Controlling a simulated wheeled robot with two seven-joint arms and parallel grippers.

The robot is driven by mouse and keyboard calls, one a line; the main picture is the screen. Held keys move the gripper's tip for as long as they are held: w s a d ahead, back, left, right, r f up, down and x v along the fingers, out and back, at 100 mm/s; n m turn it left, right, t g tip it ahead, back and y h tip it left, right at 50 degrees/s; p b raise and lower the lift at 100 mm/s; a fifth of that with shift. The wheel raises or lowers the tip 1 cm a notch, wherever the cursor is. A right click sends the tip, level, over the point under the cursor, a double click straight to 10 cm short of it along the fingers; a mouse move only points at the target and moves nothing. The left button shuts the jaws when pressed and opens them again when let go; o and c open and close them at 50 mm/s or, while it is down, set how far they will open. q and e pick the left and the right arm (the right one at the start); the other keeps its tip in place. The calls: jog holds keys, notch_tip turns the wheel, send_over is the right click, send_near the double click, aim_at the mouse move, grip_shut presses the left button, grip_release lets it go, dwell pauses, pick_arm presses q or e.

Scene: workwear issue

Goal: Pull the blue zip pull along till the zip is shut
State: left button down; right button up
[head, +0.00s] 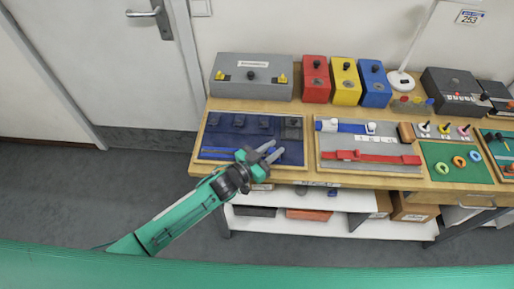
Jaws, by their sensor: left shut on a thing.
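A blue workwear panel (212,137) lies in a wooden frame at the left of the bench, with dark pieces along its far side. A blue strip (222,153) along its near side looks like the zip. My left gripper (272,151) is over the panel's near right part, its two grey fingers pointing to the right. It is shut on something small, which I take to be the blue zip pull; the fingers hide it. How much of the zip is closed is too small to tell. My right gripper is not in view.
Beside the panel lies a grey board (337,142) with a blue strap and a red strap (372,158). A grey box (251,77) and red, yellow and blue boxes stand behind. A green mat (457,162) with coloured rings lies at the right. Open floor is in front.

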pick_arm(q)
jog(key=shift+s+d, duration=0.1)
jog(key=shift+d, duration=0.2)
jog(key=c, duration=1.4)
grip_release()
jog(key=shift+o, duration=0.8)
jog(key=shift+d, duration=0.15)
